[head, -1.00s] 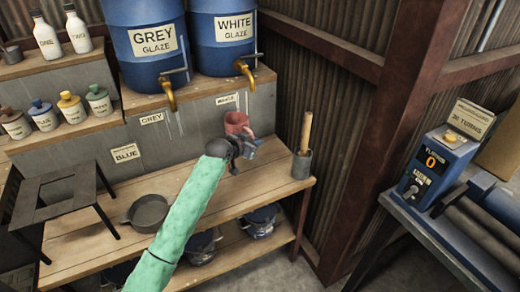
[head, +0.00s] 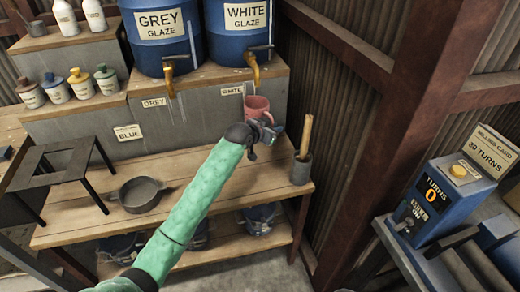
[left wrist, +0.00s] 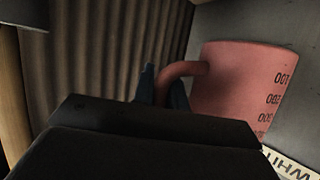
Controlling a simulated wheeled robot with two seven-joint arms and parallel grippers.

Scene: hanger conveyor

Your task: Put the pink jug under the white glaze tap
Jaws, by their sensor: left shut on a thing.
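The pink jug (head: 257,106) is upright, its rim just below the spout of the brass tap (head: 254,76) on the blue white-glaze barrel (head: 238,27). I cannot tell whether its opening is exactly under the spout in depth. My left gripper (head: 268,129) is shut on the jug's handle at the jug's front right. In the left wrist view the jug (left wrist: 238,85) appears upside down with measure marks, its handle (left wrist: 180,72) running between the fingers (left wrist: 164,88). The jug's base is partly hidden by my gripper in the head view. My right gripper is not in view.
The grey-glaze barrel (head: 161,35) and its tap (head: 168,80) stand left. A pestle in a grey pot (head: 302,168) stands close right of my gripper. A pan (head: 141,193) and a black stand (head: 68,160) are left on the bench. A corner post (head: 395,140) rises right.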

